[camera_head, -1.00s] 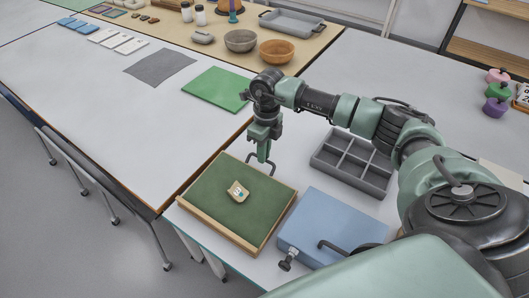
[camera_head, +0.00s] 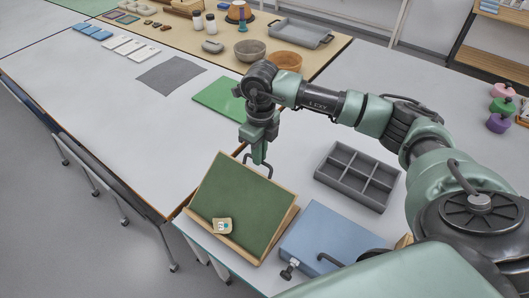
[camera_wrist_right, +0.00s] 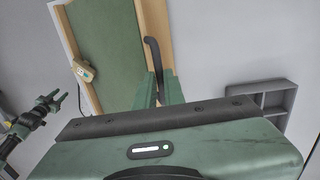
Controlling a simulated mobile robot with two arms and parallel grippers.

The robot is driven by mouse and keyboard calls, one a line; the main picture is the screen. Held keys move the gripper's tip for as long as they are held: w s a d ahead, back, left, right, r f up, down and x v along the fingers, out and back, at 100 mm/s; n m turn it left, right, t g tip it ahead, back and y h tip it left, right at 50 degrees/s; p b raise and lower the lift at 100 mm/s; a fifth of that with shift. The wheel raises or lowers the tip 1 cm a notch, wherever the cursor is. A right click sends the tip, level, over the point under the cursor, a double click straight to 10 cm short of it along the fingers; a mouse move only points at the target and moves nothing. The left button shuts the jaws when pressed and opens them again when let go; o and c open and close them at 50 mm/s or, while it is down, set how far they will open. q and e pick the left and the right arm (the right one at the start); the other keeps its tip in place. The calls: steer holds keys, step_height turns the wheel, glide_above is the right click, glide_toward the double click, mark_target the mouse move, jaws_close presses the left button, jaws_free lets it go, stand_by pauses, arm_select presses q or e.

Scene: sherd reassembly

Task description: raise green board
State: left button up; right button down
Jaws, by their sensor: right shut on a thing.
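The green board (camera_head: 240,200) has a wooden frame and is tilted on the near table, its far edge raised and its near edge low. A small cream sherd (camera_head: 222,226) with blue marks rests against the wooden ledge at the low edge. My right gripper (camera_head: 259,160) is at the raised far edge, shut on the dark handle (camera_head: 250,166). In the right wrist view the handle (camera_wrist_right: 153,55) runs between the fingers (camera_wrist_right: 158,88), beside the board (camera_wrist_right: 105,50). My left gripper (camera_wrist_right: 58,100) shows only in that view, with its fingers apart and empty.
A blue board with clamps (camera_head: 325,235) lies right of the green board. A grey compartment tray (camera_head: 357,177) stands behind it. A green mat (camera_head: 215,95) and a grey mat (camera_head: 170,76) lie on the white tables. Bowls (camera_head: 250,50) stand at the back.

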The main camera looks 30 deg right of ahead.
steer(key=shift+s+a+r, duration=0.25)
steer(key=shift+s+a, duration=0.15)
steer(key=shift+a, duration=0.4)
steer(key=shift+s+a+r, duration=0.2)
steer(key=shift+s+a, duration=0.2)
steer(key=shift+a, duration=0.35)
steer(key=c, duration=1.5)
jaws_free()
steer(key=shift+w+a+r, duration=0.1)
steer(key=shift+w+a, duration=0.05)
steer(key=shift+w+d+r, duration=0.1)
steer(key=shift+d+r, duration=0.05)
steer(key=shift+d, duration=0.05)
step_height(320, 180, up, 8)
steer(key=b, duration=0.1)
steer(key=shift+d, duration=0.2)
